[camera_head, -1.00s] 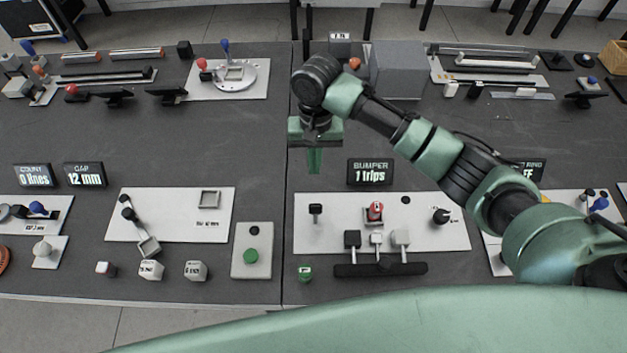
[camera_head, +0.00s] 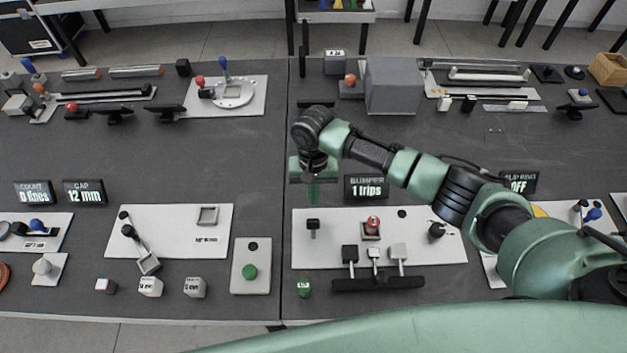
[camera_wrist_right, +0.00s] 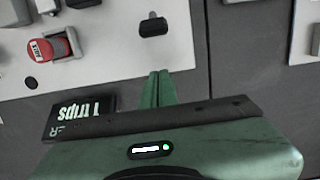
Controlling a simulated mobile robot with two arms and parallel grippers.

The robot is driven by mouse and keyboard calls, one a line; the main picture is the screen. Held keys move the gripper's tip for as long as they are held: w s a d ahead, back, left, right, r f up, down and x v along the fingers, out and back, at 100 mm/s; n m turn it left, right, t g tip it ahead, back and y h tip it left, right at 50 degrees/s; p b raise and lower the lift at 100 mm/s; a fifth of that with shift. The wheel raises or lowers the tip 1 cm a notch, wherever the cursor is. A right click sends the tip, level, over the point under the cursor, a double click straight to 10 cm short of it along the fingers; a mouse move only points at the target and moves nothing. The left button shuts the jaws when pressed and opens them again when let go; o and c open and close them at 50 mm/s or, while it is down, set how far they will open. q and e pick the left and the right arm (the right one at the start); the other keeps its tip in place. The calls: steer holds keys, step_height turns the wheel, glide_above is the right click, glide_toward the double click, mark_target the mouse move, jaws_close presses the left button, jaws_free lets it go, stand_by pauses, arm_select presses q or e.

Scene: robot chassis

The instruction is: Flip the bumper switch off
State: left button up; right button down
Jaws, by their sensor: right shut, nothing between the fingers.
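A white panel (camera_head: 340,252) lies below the BUMPER display (camera_head: 366,188), which reads "1 trips". At its left stands a small black lever (camera_head: 313,226); it also shows in the right wrist view (camera_wrist_right: 153,25). A red-capped device (camera_head: 372,224) sits mid-panel and also shows in the wrist view (camera_wrist_right: 42,50). I cannot tell which is the bumper switch. My right gripper (camera_head: 313,197) is shut and empty, pointing down near the panel's far left edge. In the wrist view its fingertips (camera_wrist_right: 160,74) are together, a short way from the lever and apart from it. My left gripper is not in view.
A black knob (camera_head: 437,230) stands at the panel's right. A plate with a green button (camera_head: 250,272) lies to the left.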

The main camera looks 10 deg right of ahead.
mark_target(313, 224)
steer(key=shift+s+f, duration=0.1)
steer(key=shift+f, duration=0.85)
steer(key=shift+s+a+r+p, duration=0.25)
steer(key=shift+s+r+p, duration=0.6)
steer(key=shift+s+p, duration=0.3)
steer(key=shift+s+a+r, duration=0.1)
steer(key=shift+s+r, duration=0.05)
steer(key=shift+s, duration=0.5)
steer(key=shift+w, duration=0.1)
